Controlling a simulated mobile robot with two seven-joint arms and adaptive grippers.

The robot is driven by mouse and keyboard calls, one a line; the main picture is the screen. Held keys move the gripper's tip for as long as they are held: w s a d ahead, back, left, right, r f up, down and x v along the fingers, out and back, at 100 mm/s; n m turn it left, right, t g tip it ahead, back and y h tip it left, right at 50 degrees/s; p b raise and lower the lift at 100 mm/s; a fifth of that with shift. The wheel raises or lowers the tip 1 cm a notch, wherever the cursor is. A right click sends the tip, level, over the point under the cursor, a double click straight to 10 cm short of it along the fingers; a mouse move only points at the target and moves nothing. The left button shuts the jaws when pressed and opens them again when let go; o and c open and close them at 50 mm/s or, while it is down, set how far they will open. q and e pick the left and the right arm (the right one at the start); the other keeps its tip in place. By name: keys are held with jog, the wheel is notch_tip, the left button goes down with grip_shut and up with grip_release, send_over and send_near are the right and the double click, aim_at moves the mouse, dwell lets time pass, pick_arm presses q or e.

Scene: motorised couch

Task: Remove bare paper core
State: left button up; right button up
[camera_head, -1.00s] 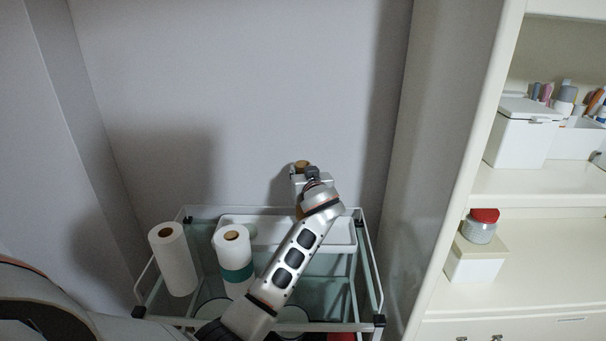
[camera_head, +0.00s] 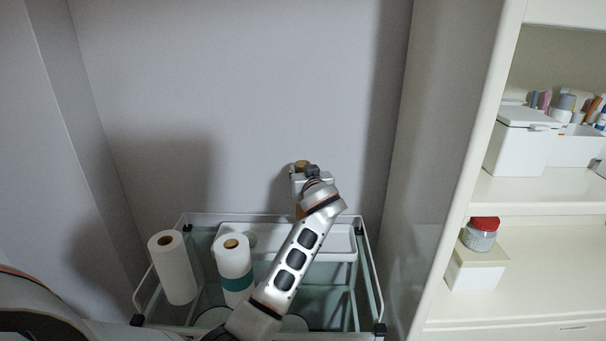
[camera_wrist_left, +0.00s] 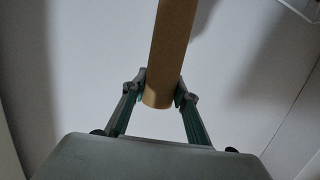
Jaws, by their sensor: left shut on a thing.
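The bare paper core (camera_wrist_left: 172,50) is a plain brown cardboard tube. In the left wrist view my left gripper (camera_wrist_left: 160,90) is shut on it near its lower end, one finger on each side. In the head view only small brown parts of the core (camera_head: 301,163) show around my left gripper (camera_head: 308,173), above the back edge of the trolley. My left wrist and forearm hide the rest. My right gripper is in neither view.
A white wire-framed trolley (camera_head: 195,218) stands below. It holds a plain paper roll (camera_head: 176,272), a roll with a teal band (camera_head: 233,258) and a white tray (camera_head: 335,243). Cream shelves (camera_head: 530,190) stand at the right. The wall behind is bare.

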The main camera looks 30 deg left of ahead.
pick_arm(q)
jog(key=shift+r, duration=1.8)
notch_tip(320, 180, up, 7)
dwell(0.5)
